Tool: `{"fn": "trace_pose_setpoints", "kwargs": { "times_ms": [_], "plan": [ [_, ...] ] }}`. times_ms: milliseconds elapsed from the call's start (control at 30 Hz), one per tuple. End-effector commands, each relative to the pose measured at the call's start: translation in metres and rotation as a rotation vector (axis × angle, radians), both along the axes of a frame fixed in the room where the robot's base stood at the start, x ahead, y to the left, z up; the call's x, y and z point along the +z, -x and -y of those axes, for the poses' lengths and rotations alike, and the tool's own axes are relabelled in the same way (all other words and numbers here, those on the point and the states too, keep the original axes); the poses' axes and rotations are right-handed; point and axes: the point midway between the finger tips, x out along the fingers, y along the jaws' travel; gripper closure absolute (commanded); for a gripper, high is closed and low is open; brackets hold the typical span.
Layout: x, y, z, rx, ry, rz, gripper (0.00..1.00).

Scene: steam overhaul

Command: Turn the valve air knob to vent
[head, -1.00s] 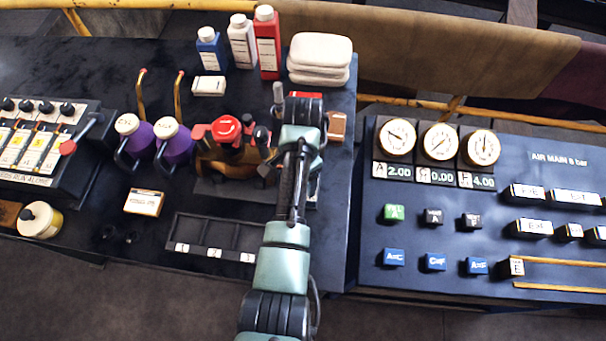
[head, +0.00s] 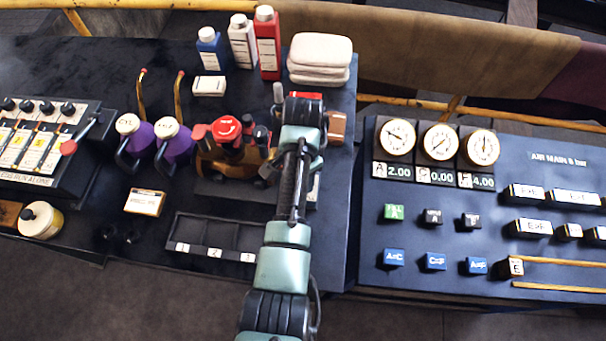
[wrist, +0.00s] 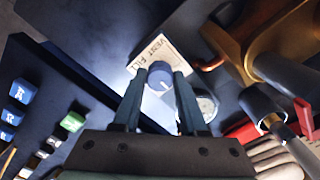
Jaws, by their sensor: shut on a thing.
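The air knob (wrist: 160,76) is a round grey-blue knob with a short white mark on its face, in the wrist view. The mark points toward the lower right of that picture. A cream label (wrist: 158,50) beside it carries the words VENT and what looks like FILL. My gripper (wrist: 159,84) is shut on the knob, one finger on each side. In the head view my arm covers the knob and the fingertips. The brown valve body (head: 210,158) with a red cap (head: 227,128) stands left of my arm there.
A small round gauge (wrist: 207,107) lies close to my right finger in the wrist view. Purple oilers (head: 175,142) stand left of the valve. A numbered tray (head: 222,236) lies in front, and a gauge panel (head: 545,255) is at the right. Bottles (head: 268,45) and folded cloths (head: 320,58) are behind.

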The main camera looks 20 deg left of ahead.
Motion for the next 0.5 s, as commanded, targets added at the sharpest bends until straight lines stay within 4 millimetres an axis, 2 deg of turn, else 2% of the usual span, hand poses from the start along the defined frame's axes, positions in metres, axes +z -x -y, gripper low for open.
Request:
{"fn": "trace_pose_setpoints", "kwargs": {
  "times_ms": [267, 500],
  "plan": [
    [0.0029, -0.0004, 0.0003, 0.183, -0.001, -0.001, 1.0],
    [0.003, -0.0007, 0.0004, 0.409, 0.0, 0.0, 1.0]
  ]
}}
